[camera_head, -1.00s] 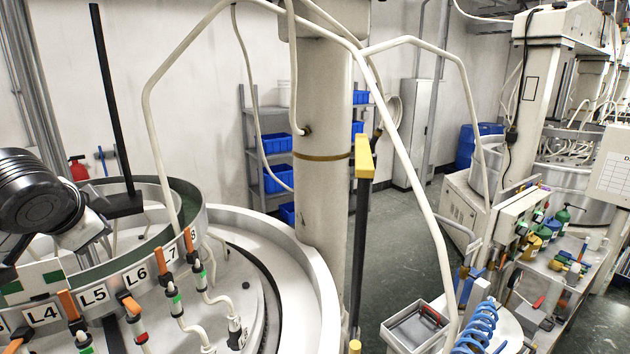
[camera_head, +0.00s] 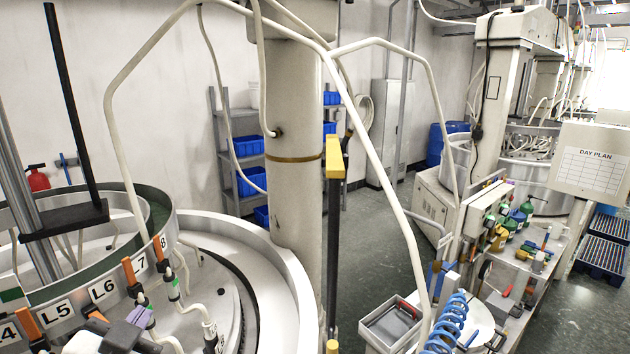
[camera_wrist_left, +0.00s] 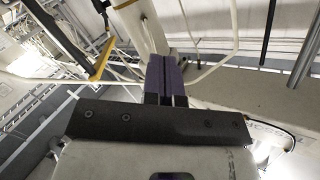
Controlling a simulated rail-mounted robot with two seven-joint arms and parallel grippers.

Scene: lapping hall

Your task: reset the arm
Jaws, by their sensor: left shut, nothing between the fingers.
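My left gripper (camera_head: 139,315) shows at the bottom left of the head view, in front of the lapping machine's numbered ring. It has a pale body, a dark plate and purple fingers. In the left wrist view the two purple fingers (camera_wrist_left: 166,80) lie side by side, shut, with nothing held between them. Most of my left arm is out of the head view. My right gripper is in neither view.
The round lapping machine (camera_head: 262,240) with labelled ring (camera_head: 80,300) and hoses lies close to the gripper. A thick pale column (camera_head: 293,150) and a yellow-topped post (camera_head: 335,160) stand beyond. A grey tray (camera_head: 390,322) and blue coiled hose (camera_head: 445,325) are right. Floor shows between machines.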

